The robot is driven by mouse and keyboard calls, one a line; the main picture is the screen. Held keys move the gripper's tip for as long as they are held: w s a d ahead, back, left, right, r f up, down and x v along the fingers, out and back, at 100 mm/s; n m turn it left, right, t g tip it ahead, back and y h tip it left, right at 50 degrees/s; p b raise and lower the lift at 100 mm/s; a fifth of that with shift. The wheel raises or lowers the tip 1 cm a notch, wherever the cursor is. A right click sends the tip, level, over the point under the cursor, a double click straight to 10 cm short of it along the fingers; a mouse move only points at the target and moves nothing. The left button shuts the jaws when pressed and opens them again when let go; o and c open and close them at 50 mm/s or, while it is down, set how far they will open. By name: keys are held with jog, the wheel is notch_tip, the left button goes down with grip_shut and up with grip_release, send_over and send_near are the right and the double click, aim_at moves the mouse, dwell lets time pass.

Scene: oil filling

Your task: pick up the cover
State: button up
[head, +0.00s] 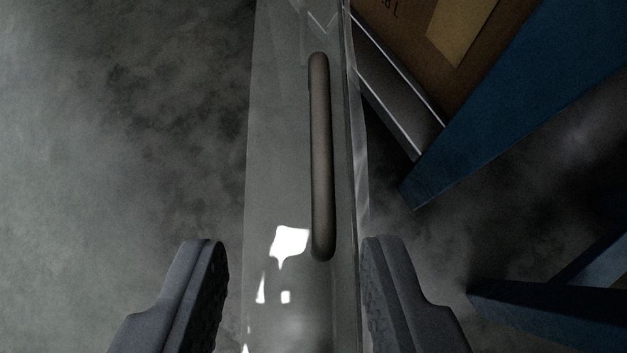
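The cover (278,150) is a clear, glossy panel running from top to bottom through the middle of the head view. A long brownish bar handle (321,155) lies along it, right of its centre line. My gripper (294,245) is open, with one dark finger at the left of the cover and the other at its right. The lower end of the handle is between the fingertips in the picture, nearer the right finger. I see no finger closed on the handle or the cover. I cannot tell how far the fingers are above it.
A blue frame (500,105) slants across the upper right, with a brown box (425,40) bearing a yellowish label behind it. Another blue beam (550,312) is at the lower right. The grey, mottled floor (120,130) at the left is clear.

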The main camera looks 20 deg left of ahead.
aim_at(322, 155)
jog(key=x, duration=0.1)
jog(key=b+x, duration=0.1)
jog(key=x, duration=0.3)
jog(key=shift+w+d+f, duration=0.15)
jog(key=shift+d+f, duration=0.1)
jog(key=shift+w+f+b, duration=0.4)
jog(key=shift+w+b, duration=0.05)
jog(key=shift+w, duration=0.1)
jog(key=x, duration=0.1)
jog(key=b+x, duration=0.2)
jog(key=x, duration=0.1)
jog(key=shift+d, duration=0.25)
jog(key=shift+w, duration=0.1)
grip_shut()
dwell(0.5)
